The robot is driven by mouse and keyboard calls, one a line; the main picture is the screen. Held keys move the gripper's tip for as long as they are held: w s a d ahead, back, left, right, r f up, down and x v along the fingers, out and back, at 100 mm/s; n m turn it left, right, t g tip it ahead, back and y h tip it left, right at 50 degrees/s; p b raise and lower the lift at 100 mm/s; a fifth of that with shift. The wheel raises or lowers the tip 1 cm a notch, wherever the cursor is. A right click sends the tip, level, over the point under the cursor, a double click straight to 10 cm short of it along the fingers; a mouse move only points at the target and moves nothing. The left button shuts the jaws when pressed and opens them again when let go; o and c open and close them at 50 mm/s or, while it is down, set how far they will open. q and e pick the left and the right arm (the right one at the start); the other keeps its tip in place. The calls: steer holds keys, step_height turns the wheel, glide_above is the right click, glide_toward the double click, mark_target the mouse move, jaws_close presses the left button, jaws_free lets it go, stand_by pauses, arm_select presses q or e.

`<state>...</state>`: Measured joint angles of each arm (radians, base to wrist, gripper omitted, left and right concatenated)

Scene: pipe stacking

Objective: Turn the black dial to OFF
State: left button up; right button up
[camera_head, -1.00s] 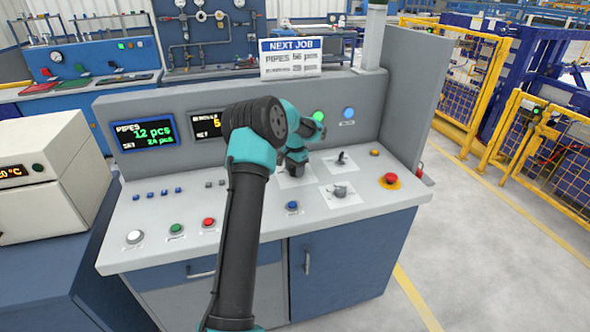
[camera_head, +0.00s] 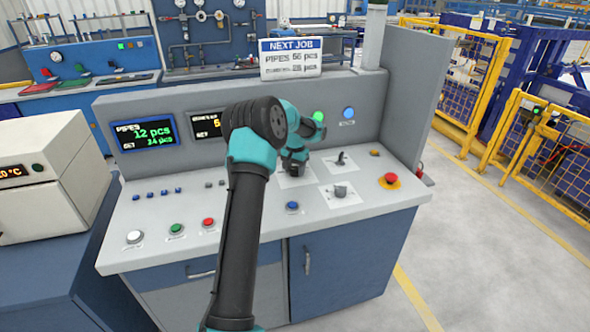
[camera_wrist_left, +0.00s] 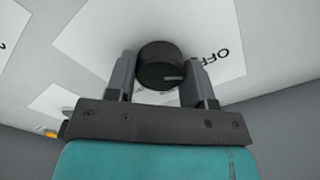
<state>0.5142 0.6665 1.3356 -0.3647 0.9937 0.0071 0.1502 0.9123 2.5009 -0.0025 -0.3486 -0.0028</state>
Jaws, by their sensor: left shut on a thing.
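The black dial (camera_wrist_left: 158,68) sits on a white label plate marked OFF (camera_wrist_left: 218,62) in the left wrist view. Its pale pointer line points right in that picture, roughly toward the OFF lettering. My left gripper (camera_wrist_left: 160,74) has one finger on each side of the dial and is shut on it. My right gripper is not in view.
The grey console (camera_head: 255,215) also carries a grey rotary knob (camera_head: 340,190), a small lever switch (camera_head: 341,159), a red mushroom button (camera_head: 389,180) and a blue button (camera_head: 292,206) near my gripper. A raised back panel (camera_head: 352,98) stands behind.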

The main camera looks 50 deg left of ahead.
mark_target(295, 169)
arm_select(q)
steer(key=o, duration=0.9)
steer(key=shift+r, duration=0.1)
step_height(295, 169, up, 17)
steer(key=shift+r, duration=0.15)
stand_by(0.4)
